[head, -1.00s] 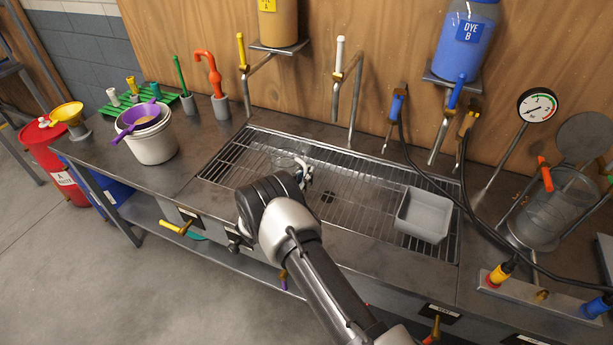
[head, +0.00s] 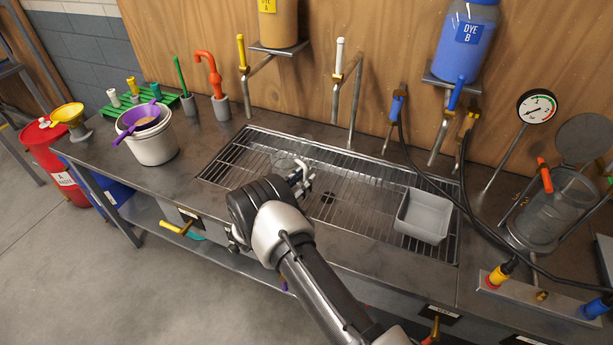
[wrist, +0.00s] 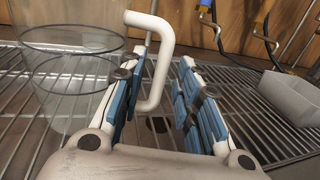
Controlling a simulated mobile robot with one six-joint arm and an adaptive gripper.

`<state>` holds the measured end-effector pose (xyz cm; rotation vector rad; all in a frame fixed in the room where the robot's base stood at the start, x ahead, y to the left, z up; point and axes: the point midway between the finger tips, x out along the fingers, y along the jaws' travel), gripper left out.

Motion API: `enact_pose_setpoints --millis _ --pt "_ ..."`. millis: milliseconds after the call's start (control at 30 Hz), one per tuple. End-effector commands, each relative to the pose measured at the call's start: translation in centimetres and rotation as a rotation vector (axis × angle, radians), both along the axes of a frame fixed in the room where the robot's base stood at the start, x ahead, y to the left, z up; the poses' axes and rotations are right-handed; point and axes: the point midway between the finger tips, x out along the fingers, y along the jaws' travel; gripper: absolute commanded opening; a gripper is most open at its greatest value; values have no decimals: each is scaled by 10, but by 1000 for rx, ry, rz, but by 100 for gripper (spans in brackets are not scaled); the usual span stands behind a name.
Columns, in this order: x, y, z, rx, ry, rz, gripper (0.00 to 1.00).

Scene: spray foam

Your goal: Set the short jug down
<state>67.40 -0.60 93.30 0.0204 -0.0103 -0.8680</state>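The short jug (head: 284,160) is clear with a white handle and appears upright on the sink's wire rack (head: 345,190), left of centre. In the wrist view the clear jug (wrist: 75,95) is at the left, and its white handle (wrist: 161,65) reaches in between my fingers. My gripper (wrist: 165,95) is open, with blue pads on both sides of the handle and gaps visible beside it. In the head view my gripper (head: 304,184) is just right of the jug. The jug's base is partly hidden, so its contact with the rack is hard to see.
A grey tray (head: 424,215) sits on the right of the rack. A white bucket (head: 152,143) with a purple strainer stands on the left counter. Taps and dye tanks (head: 465,40) line the back wall. The middle of the rack is clear.

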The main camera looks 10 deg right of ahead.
Motion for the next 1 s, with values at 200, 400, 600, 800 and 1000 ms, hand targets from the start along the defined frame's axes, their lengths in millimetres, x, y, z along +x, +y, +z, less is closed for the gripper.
enact_pose_setpoints --millis 200,400,600,800,1000 --pt "-32 40 2 -1 0 5 30" --pt "-53 65 1 -1 -1 3 30" --pt "-62 74 0 -1 -1 1 30" --pt "-62 60 26 53 -21 -64 30" --pt "-87 6 111 288 -103 -318 30"
